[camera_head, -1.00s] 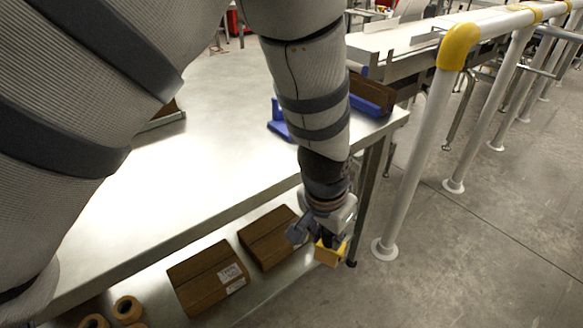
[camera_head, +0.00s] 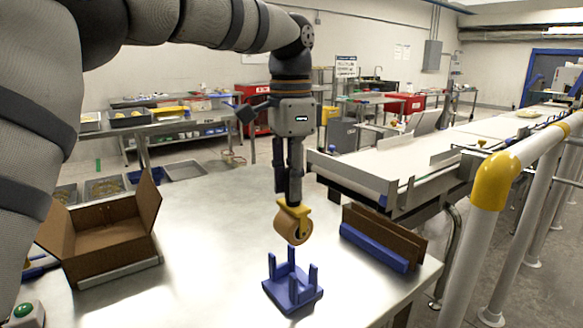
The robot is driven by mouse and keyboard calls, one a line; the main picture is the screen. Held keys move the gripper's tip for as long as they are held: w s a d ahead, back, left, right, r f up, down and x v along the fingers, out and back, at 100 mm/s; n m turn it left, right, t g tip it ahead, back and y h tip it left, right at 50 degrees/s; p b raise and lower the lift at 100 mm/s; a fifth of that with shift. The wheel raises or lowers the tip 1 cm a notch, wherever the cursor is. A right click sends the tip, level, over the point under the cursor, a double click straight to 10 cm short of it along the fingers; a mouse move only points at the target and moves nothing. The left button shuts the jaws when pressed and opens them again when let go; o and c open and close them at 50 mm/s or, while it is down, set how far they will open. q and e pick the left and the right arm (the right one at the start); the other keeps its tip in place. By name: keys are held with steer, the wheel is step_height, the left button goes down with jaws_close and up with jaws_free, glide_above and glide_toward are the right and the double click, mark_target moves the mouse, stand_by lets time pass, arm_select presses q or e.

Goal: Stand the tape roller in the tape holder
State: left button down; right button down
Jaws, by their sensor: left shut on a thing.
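The tape roller (camera_head: 294,223) has a tan roll and a yellow frame. My left gripper (camera_head: 292,203) points down and is shut on the roller's yellow part. It holds the roller in the air, and in the picture the roll is just above the blue tape holder (camera_head: 292,292). The tape holder stands on the metal table and has several upright posts around a flat base. The roll appears apart from the posts, though the exact height gap is hard to judge. My right gripper is not in view.
A blue rack with brown cardboard (camera_head: 384,238) stands right of the holder. An open cardboard box (camera_head: 108,240) is at the left of the metal table (camera_head: 205,225). A conveyor (camera_head: 400,165) runs behind, and a yellow-capped white rail (camera_head: 495,180) stands at the right.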

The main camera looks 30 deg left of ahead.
mark_target(291, 204)
arm_select(q)
steer(key=shift+w+a, duration=0.2)
steer(key=shift+w, duration=0.1)
steer(key=shift+f, duration=0.25)
steer(key=shift+s+d+f, duration=0.1)
steer(key=shift+s+f, duration=0.1)
steer(key=shift+f, duration=0.15)
step_height(291, 204, down, 5)
steer(key=shift+s+d+f+b, duration=0.1)
steer(key=shift+b, duration=0.3)
steer(key=shift+f, duration=2.15)
steer(key=c, duration=1.3)
jaws_free()
step_height(291, 204, up, 12)
steer(key=shift+r, duration=0.1)
